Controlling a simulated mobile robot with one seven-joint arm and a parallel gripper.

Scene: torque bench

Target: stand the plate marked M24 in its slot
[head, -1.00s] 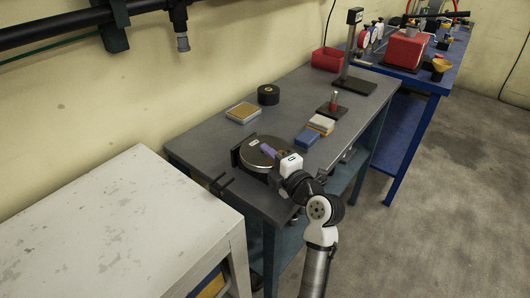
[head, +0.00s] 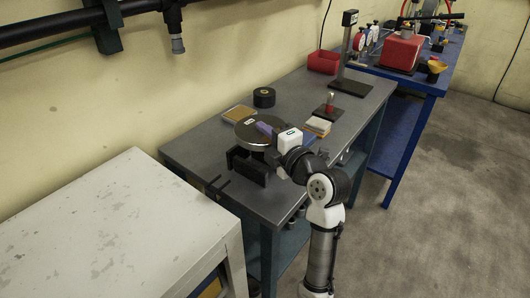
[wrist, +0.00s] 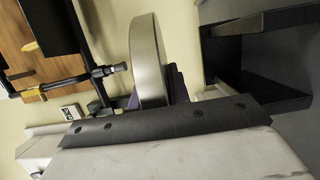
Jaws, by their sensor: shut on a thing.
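A round metal plate (head: 250,134) with a pale label, too small to read, is in my gripper (head: 270,132) above the grey bench. The gripper is shut on the plate's near right side, where a purple part shows. In the wrist view the plate (wrist: 147,60) shows nearly edge-on, with the purple part (wrist: 178,84) beside it. A black stand (head: 248,170) is on the near bench end, below and in front of the plate. The plate appears clear of it. Its slot cannot be made out, and a black bracket at right in the wrist view (wrist: 250,65) looks like it.
A tan-topped block (head: 238,113) and a black roll (head: 264,97) are behind the plate. A pale block (head: 318,126), a small post on a base (head: 329,107) and a tall stand (head: 350,85) are to the right. A scuffed white table (head: 110,225) is at left.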

